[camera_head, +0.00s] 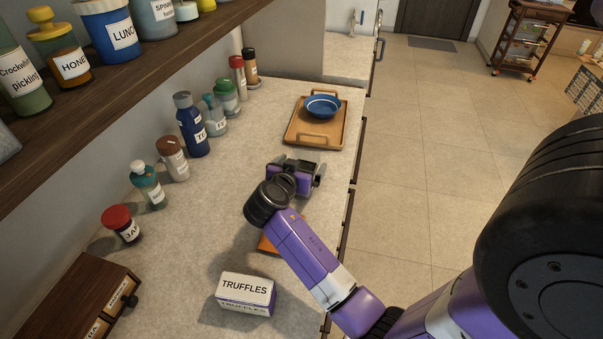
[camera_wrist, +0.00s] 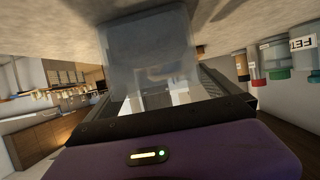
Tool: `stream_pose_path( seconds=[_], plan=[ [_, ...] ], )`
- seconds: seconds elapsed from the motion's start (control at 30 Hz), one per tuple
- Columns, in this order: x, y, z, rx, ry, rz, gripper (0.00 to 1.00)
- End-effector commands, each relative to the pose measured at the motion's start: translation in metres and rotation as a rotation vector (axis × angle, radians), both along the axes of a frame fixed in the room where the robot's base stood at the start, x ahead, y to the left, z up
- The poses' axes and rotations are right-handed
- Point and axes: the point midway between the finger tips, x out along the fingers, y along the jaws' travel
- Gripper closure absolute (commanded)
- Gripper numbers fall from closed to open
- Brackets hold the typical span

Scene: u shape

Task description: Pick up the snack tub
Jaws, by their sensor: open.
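A clear, pale grey-blue container (camera_wrist: 150,55), which looks like the snack tub, stands just ahead of my gripper in the wrist view. It fills the space in front of the jaws, and no label can be read on it. My gripper (camera_head: 297,164) is low over the counter, with its dark fingers spread apart. In the wrist view my open fingers (camera_wrist: 165,95) lie at either side of the container's near part; I cannot tell whether they touch it. In the head view I cannot make out the container, which seems hidden by my gripper.
A wooden tray (camera_head: 304,136) with a blue bowl (camera_head: 322,106) lies beyond my gripper. Several jars and a blue bottle (camera_head: 191,127) line the wall at left. A TRUFFLES box (camera_head: 247,290) stands nearer. An orange item (camera_head: 268,244) is partly under my arm. A shelf (camera_head: 110,80) overhangs the left.

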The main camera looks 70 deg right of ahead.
Motion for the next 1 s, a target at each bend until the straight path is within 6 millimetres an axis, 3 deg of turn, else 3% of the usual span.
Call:
stream_pose_path(
  seconds=[0.2,0.5,0.57,0.83,1.0],
  plan=[
    [0.000,0.000,0.000,0.000,0.000,0.000,0.02],
    [0.000,0.000,0.000,0.000,0.001,0.000,0.61],
    [0.000,0.000,0.000,-0.001,0.000,0.000,0.70],
    [0.000,0.000,0.001,-0.001,0.000,0.000,0.70],
    [0.001,0.000,0.013,-0.002,-0.003,0.000,0.70]
  ],
)
